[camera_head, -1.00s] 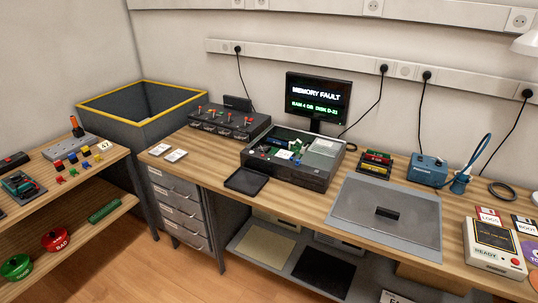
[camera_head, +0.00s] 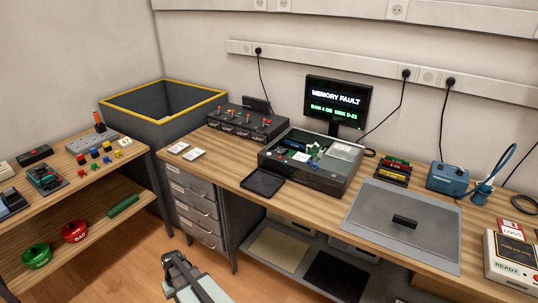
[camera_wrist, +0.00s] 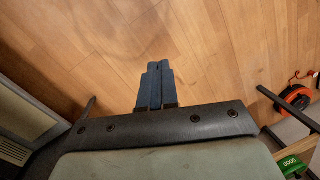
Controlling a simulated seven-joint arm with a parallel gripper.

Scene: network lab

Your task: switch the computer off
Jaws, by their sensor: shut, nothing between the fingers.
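The computer (camera_head: 300,176) is a dark, flat case on the workbench with its top open, showing a green board and a silver drive inside. Its monitor (camera_head: 338,100) stands behind it and reads "MEMORY FAULT" and "RAM 4 GB DISK D-21". A power switch is too small to make out. My gripper (camera_wrist: 159,68) is shut and empty, pointing down over the wooden floor in the wrist view. In the head view my arm's end (camera_head: 190,280) shows at the bottom edge, in front of the drawers and well apart from the computer.
A black tray (camera_head: 262,183) lies before the computer. A grey lid (camera_head: 402,228) with a black handle lies to its right. A switch box (camera_head: 246,124) stands to its left. The side shelf holds a green bowl (camera_head: 37,255) and red bowl (camera_head: 75,232).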

